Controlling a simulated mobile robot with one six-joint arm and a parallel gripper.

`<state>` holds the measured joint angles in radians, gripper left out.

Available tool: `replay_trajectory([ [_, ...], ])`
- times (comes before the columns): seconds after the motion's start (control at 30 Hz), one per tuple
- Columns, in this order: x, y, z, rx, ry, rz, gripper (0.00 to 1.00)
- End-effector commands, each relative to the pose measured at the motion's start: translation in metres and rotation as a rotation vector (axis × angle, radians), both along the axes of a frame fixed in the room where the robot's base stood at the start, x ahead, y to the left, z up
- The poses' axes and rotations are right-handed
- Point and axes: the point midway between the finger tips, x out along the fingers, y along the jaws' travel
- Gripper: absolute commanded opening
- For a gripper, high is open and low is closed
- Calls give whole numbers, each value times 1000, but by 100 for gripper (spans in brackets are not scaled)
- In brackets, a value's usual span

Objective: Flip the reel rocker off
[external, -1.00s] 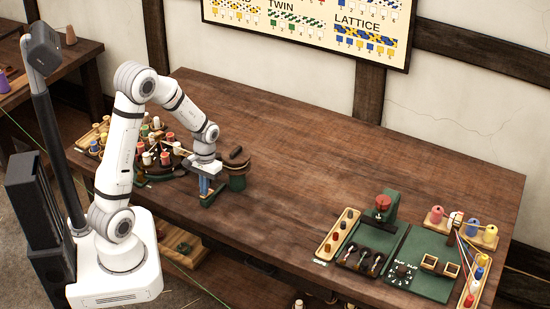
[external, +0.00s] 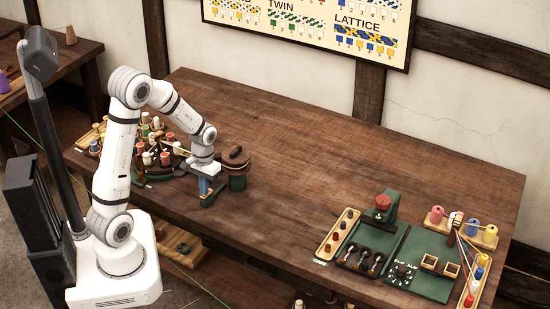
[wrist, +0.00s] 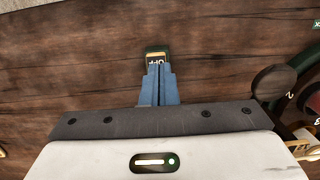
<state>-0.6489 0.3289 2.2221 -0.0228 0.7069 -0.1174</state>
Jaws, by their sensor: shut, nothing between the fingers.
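The reel rocker (wrist: 156,58) shows in the wrist view as a small dark-green block with a yellow-edged label, with lettering that looks like OFF. My gripper (wrist: 158,70) has its two blue fingers shut together and empty, with the tips right at the near edge of the rocker, overlapping its lower part. I cannot tell whether they touch it. In the external view my gripper (external: 204,191) points down over a small green base on the bench, and the rocker's face is hidden behind the fingers.
A green stand with a dark top (external: 237,170) is close on the right of my gripper. A cluster of coloured spools (external: 160,150) is close on the left. The middle of the bench (external: 300,170) is clear; a green board with parts (external: 430,270) lies far right.

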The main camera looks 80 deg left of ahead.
Motion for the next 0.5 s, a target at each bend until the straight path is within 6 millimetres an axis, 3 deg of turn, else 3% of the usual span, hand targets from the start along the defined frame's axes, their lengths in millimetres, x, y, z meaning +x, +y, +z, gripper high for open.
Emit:
replay_trajectory([
  [0.1, 4, 6, -7, 13, -12, 0, 0],
  [0.27, 3, 5, 2, 15, -13, 0, 0],
  [0.5, -1, 0, 45, 11, -11, 0, 0],
])
